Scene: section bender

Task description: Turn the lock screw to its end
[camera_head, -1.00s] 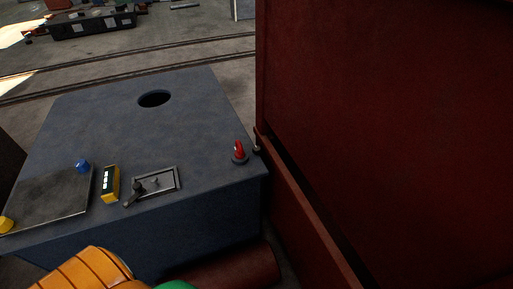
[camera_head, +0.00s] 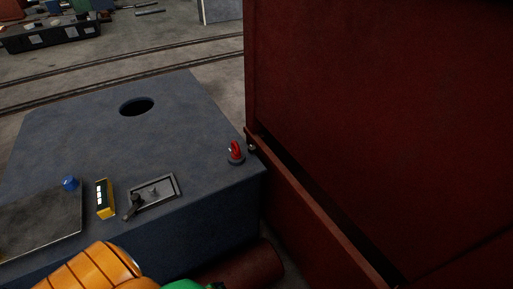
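I cannot tell for sure which part is the lock screw. A grey recessed plate (camera_head: 165,183) on the blue-grey housing top has a dark lever (camera_head: 133,206) at its left end and a small peg (camera_head: 154,191) in its middle. A red handle (camera_head: 236,151) stands upright on a dark round base near the housing's right edge. A small metal pin (camera_head: 252,148) sits just right of it. Neither gripper's fingers show in the head view. Only an orange ribbed part and a green part show at the bottom edge, and no gripper touches these controls.
The blue-grey housing (camera_head: 150,150) has a round dark hole (camera_head: 137,106). A yellow-framed button box (camera_head: 105,199), blue button (camera_head: 71,184) and dark flat panel (camera_head: 40,222) lie left. A large dark red machine wall (camera_head: 380,120) blocks the right side. Rails cross the floor behind.

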